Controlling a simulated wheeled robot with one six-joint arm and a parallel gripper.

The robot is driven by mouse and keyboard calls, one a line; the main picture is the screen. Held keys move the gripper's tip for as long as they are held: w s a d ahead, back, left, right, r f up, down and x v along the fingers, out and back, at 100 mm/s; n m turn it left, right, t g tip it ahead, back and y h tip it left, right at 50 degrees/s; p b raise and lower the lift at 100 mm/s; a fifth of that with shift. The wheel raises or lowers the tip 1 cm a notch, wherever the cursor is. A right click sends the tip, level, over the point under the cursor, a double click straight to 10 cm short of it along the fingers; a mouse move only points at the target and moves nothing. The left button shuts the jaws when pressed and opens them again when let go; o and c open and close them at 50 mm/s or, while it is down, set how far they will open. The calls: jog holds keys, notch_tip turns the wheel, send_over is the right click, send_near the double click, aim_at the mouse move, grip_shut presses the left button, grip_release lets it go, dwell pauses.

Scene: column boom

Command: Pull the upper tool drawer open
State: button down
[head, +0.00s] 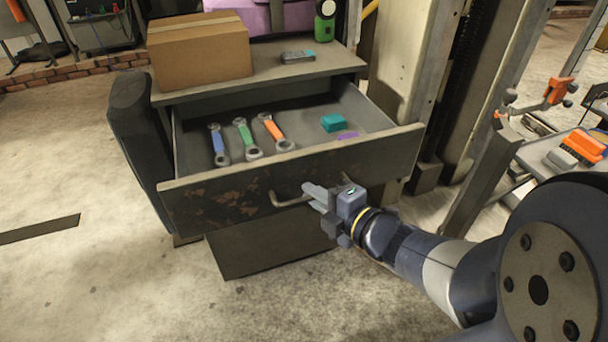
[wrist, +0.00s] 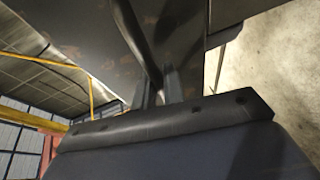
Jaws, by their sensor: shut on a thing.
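The upper tool drawer (head: 210,205) stands pulled out from its cabinet in the head view. Its dark front is worn with rusty patches, and its inside shows. A bar handle (head: 285,201) is on the drawer front. My gripper (head: 312,196) is shut on the handle at its right part, in front of the drawer. In the wrist view the fingers (wrist: 160,88) close around the dark handle bar (wrist: 130,35); the exact contact is partly hidden.
Three wrenches, blue (head: 218,145), green (head: 247,138) and orange (head: 275,132), lie in the drawer with a teal block (head: 334,122). A cardboard box (head: 200,52) stands on the cabinet top (head: 330,62). A lower drawer front (head: 270,245) is below.

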jog(key=shift+s+d, duration=0.3)
jog(key=shift+s, duration=0.7)
jog(key=shift+s+d, duration=0.25)
jog(key=shift+s, duration=0.7)
jog(key=c, duration=1.5)
grip_release()
